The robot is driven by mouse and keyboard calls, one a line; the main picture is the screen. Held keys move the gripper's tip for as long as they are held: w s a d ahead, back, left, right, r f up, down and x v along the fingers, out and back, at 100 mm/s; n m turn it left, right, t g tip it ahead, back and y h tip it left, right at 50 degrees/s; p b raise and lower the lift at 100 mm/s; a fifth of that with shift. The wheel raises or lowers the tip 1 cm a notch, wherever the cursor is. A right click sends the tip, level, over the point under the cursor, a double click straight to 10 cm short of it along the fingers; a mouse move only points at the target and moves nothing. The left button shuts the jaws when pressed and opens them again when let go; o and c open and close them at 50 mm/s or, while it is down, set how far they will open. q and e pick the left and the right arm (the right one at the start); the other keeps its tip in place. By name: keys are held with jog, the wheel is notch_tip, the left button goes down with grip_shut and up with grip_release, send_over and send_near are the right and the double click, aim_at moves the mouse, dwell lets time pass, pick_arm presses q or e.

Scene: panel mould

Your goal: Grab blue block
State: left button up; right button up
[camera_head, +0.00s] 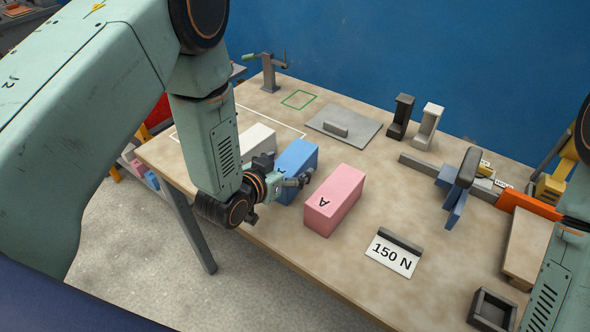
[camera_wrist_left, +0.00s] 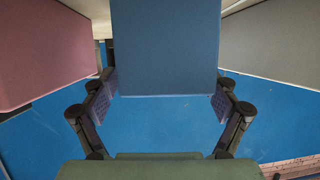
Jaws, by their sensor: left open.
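The blue block (camera_head: 298,158) lies on the table between a white block and a pink block, partly hidden behind my left gripper. My left gripper (camera_head: 284,176) is open at the block's near end. In the left wrist view, the blue block (camera_wrist_left: 165,45) fills the upper middle, between the two open fingers of the left gripper (camera_wrist_left: 160,103). I cannot tell whether the fingers touch it. My right gripper is not clearly in view; only part of my right arm shows at the right edge.
The pink block (camera_head: 334,200), marked A, is close on the right. The white block (camera_head: 256,139) is close on the left. A grey plate (camera_head: 362,130) with a handle lies further back.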

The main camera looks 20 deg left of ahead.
aim_at(301, 155)
pick_arm(q)
jog(key=shift+w+a+f, duration=0.1)
jog(key=shift+w+f, duration=0.25)
jog(key=shift+w, duration=0.35)
jog(key=shift+w+f, duration=0.3)
jog(key=shift+w, duration=0.4)
jog(key=shift+d+r, duration=0.1)
jog(key=shift+d, duration=0.25)
jog(key=shift+c, duration=0.7)
jog(key=shift+a, duration=0.25)
jog(key=c, duration=0.4)
jog(key=shift+d, duration=0.2)
jog(key=c, duration=0.6)
jog(key=shift+a, duration=0.15)
jog(key=c, duration=0.7)
